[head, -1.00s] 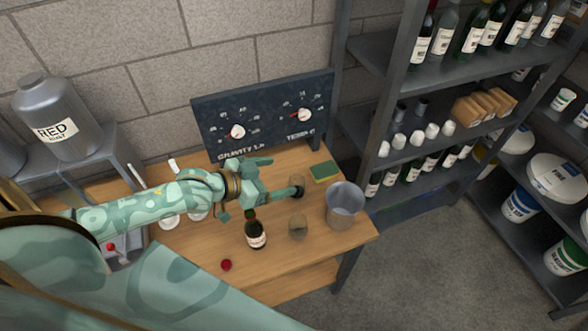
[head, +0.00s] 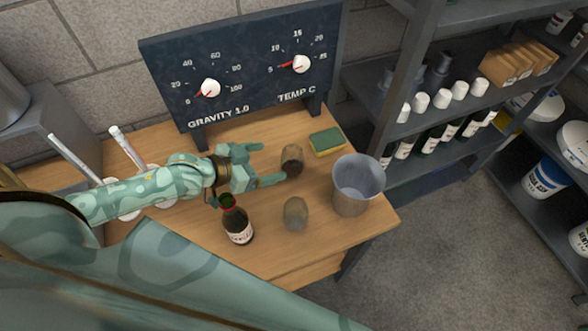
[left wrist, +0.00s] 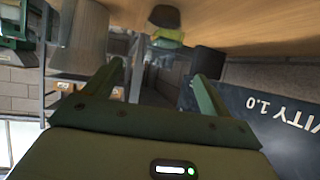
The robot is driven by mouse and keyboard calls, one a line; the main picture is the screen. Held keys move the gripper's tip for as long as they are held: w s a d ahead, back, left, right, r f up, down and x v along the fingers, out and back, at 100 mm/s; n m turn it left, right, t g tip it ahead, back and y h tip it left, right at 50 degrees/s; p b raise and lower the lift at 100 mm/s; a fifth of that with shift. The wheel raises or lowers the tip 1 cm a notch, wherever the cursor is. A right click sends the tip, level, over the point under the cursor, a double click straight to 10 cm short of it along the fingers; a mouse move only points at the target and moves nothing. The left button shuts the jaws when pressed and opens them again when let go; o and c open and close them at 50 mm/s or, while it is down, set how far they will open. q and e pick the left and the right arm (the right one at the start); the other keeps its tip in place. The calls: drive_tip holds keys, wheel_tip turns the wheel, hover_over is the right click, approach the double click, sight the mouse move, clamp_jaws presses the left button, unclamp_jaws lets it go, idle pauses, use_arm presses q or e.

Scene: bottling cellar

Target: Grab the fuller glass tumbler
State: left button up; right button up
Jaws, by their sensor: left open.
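Two small glass tumblers stand on the wooden table in the head view. The back tumbler (head: 292,158) looks dark brown; the front tumbler (head: 296,213) looks paler, grey-brown. I cannot clearly read either fill level. My left gripper (head: 269,163) is open and empty, just left of the back tumbler, with its fingers pointing towards it. My right gripper is not in view.
A dark bottle (head: 237,222) stands close below the left gripper. A grey bucket (head: 352,205) stands right of the tumblers, and a green-yellow sponge (head: 326,142) lies behind them. A gauge board (head: 245,80) stands at the back. Bottle shelves (head: 390,85) rise at the right.

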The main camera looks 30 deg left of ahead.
sight(283, 167)
use_arm(q)
wheel_tip(283, 167, down, 4)
drive_tip(key=shift+w+r+b, duration=0.1)
drive_tip(key=shift+r+b, duration=0.15)
drive_tip(key=shift+b, duration=0.55)
drive_tip(key=shift+w+f, duration=0.25)
drive_tip(key=b+x, duration=0.1)
drive_tip(key=x, duration=0.2)
drive_tip(key=b+x, duration=0.2)
drive_tip(key=x, duration=0.1)
drive_tip(key=shift+w+d+f, duration=0.15)
drive_tip(key=shift+d, duration=0.25)
drive_tip(key=shift+c, duration=0.6)
drive_tip(key=c, duration=1)
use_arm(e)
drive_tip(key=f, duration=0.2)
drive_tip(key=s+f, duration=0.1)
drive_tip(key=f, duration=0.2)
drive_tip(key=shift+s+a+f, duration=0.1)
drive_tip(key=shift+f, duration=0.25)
